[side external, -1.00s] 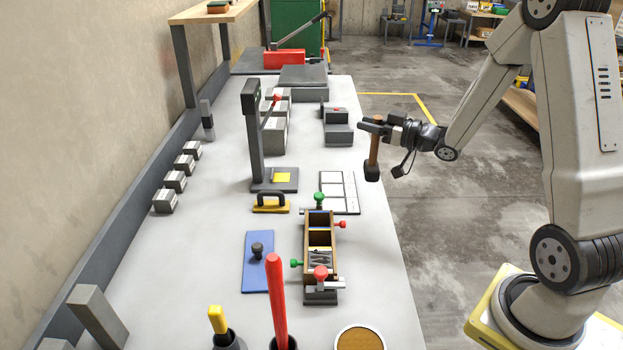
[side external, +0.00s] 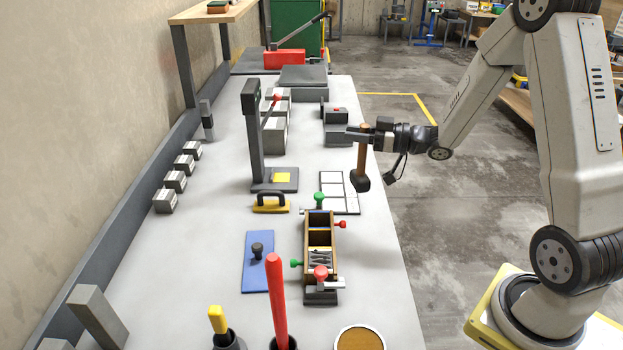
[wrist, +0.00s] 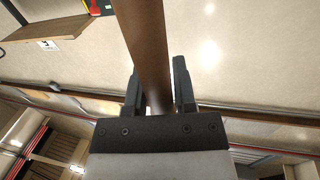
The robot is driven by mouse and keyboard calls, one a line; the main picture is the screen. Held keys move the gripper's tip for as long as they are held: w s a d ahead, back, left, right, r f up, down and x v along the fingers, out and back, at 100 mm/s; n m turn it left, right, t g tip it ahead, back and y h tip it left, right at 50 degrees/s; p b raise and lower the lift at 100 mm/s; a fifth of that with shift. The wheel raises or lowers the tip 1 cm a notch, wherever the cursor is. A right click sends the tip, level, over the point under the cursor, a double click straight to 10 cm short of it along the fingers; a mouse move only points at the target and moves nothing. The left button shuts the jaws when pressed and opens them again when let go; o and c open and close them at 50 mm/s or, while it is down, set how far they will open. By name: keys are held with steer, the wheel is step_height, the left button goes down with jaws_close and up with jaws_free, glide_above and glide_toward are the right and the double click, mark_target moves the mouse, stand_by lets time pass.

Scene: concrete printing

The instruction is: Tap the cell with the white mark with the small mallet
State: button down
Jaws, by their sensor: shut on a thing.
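My gripper (side external: 361,135) is shut on the wooden handle of the small mallet (side external: 361,182). The mallet hangs nearly upright with its dark head down, in the air near the bench's right edge. The brown handle also shows between both fingers in the wrist view (wrist: 145,45). A wooden mould (side external: 334,265) with several cells, red and green knobs and a grey fill in a near cell stands on the bench, closer to the camera than the mallet. I cannot make out a white mark on any of its cells.
A white-framed flat tray (side external: 354,206) lies below and left of the mallet head. Tool cups and a red handle (side external: 276,300) stand in front.

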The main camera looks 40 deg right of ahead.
steer(key=s+a+f+n+g+y, duration=0.1)
steer(key=s+a+n+g+y, duration=0.2)
steer(key=s+a+n+g, duration=0.3)
steer(key=s+a+f+n+g+y, duration=0.2)
steer(key=s+a+n+g+y, duration=0.2)
steer(key=g, duration=1)
steer(key=shift+s+a+f+n+g, duration=0.25)
steer(key=shift+s+a+n+g, duration=0.15)
steer(key=shift+s+a+n, duration=1.55)
steer(key=shift+w+d+f+n, duration=0.15)
steer(key=shift+w+n, duration=0.1)
steer(key=shift+w, duration=0.15)
step_height(320, 180, down, 8)
steer(key=shift+w, duration=0.15)
steer(key=shift+s+d, duration=0.2)
steer(key=shift+s, duration=0.15)
